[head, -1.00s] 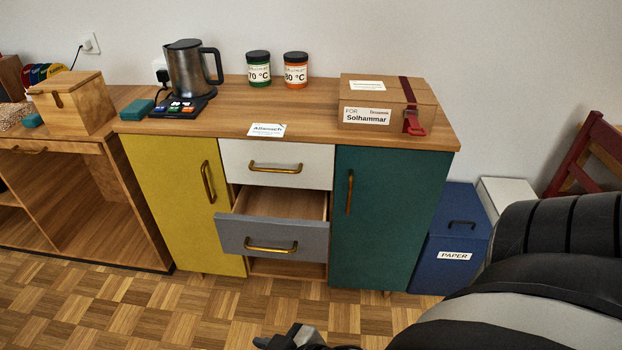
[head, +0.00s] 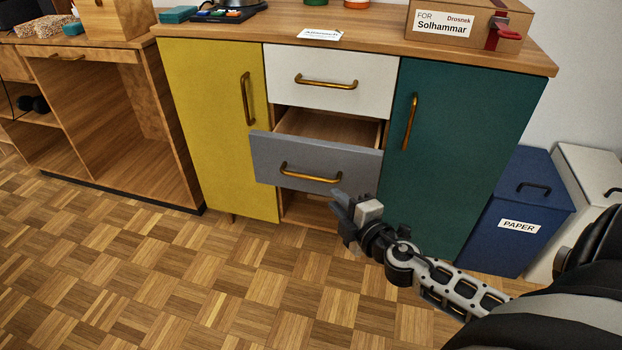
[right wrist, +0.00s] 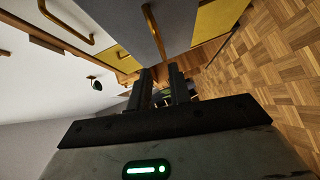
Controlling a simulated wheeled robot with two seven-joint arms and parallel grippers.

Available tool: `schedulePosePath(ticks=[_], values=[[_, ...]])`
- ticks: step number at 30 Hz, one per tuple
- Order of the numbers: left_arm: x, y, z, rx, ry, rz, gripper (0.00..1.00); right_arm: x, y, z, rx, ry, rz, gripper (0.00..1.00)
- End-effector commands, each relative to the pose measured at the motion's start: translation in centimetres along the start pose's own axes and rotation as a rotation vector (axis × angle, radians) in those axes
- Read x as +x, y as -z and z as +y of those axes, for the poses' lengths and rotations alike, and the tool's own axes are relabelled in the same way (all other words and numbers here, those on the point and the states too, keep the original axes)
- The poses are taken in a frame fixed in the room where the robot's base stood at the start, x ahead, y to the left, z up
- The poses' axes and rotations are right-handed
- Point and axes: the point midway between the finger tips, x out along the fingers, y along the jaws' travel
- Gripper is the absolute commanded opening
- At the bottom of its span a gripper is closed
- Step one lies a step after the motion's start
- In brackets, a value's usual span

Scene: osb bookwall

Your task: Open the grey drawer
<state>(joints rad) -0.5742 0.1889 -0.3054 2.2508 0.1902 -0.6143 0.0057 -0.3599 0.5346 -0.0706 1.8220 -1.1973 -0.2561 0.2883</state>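The grey drawer (head: 262,160) is pulled part way out below the white drawer, with its wooden inside showing. Its brass bar handle (head: 310,178) runs across the front; the handle also shows in the right wrist view (right wrist: 153,30). My right gripper (head: 346,205) is just right of and a little below the handle, in front of the drawer's right end. In the right wrist view its two fingers (right wrist: 161,72) stand apart with nothing held between them, and the handle lies beyond the tips. My left gripper is not in view.
The white drawer (head: 330,72) above is shut. The yellow door (head: 212,140) and the green door (head: 450,150) beside the drawers are shut. A blue paper bin (head: 515,195) stands at the right. The parquet floor (head: 200,270) in front is clear.

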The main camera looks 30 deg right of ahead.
Motion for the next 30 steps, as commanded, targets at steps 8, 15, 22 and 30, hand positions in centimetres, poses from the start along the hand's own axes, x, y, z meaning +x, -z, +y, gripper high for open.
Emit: schedulePosePath(ticks=[8, 15, 22, 30], values=[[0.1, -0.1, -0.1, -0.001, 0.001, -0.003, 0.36, 6.4, 0.0, 0.1, 0.0, -0.003, -0.001, 0.2], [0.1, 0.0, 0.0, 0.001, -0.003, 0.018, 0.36, 10.4, 0.0, -0.1, 0.002, -0.001, -0.001, 0.2], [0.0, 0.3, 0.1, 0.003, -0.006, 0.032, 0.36, 12.0, 0.0, -0.1, 0.002, 0.001, -0.001, 0.2], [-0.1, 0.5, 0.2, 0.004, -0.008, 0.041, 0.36, 12.0, 0.0, -0.1, 0.003, 0.002, 0.0, 0.2]])
